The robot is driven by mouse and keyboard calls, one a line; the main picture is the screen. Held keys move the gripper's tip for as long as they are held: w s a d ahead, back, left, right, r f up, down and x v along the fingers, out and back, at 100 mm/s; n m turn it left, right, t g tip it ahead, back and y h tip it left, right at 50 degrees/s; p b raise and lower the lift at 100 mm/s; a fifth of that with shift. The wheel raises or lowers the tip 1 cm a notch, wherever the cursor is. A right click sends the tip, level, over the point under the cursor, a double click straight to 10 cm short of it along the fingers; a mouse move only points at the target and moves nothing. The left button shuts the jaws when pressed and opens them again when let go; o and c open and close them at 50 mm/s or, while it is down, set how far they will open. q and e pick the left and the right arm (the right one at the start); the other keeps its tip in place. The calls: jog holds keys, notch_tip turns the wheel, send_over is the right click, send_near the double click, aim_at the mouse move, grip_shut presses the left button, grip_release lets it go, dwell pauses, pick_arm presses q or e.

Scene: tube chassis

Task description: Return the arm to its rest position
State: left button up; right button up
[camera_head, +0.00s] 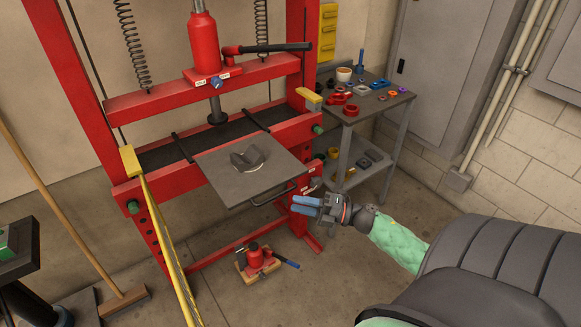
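My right arm, in a pale green quilted sleeve (398,242), comes in from the lower right. Its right gripper (293,203) has two blue fingers pointing left, slightly apart, with nothing seen between them. It is in front of the press's right leg and to the right of the grey plate (252,172); whether it touches the press I cannot tell. A dark V-shaped block (247,160) rests on the plate. My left gripper is not in view.
A red shop press (203,90) stands ahead. A small cart (345,158) with coloured parts is at its right. A red jack (256,257) is on the floor. A yellow bar (168,240) slants at the front left; a broom (124,300) is farther left. Open floor lies at lower centre.

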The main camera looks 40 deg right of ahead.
jog(key=s+a+f+m+g+h, duration=0.1)
jog(key=s+a+f+m+h, duration=0.15)
jog(key=f+m+h, duration=0.7)
jog(key=s+a+f+m+g+h, duration=0.1)
jog(key=a+f+m+g+h, duration=0.15)
jog(key=f+m+h, duration=0.7)
jog(key=s+a+f+m+g+y, duration=0.3)
jog(key=s+a+f+g, duration=0.2)
jog(key=s+a, duration=0.3)
jog(key=s+a+f+m+g+y, duration=0.3)
jog(key=s+a+f, duration=0.4)
jog(key=a, duration=0.5)
jog(key=shift+s+a+f+m+g+y, duration=0.25)
jog(key=shift+s+f+m+g+y, duration=0.2)
jog(key=shift+g, duration=0.5)
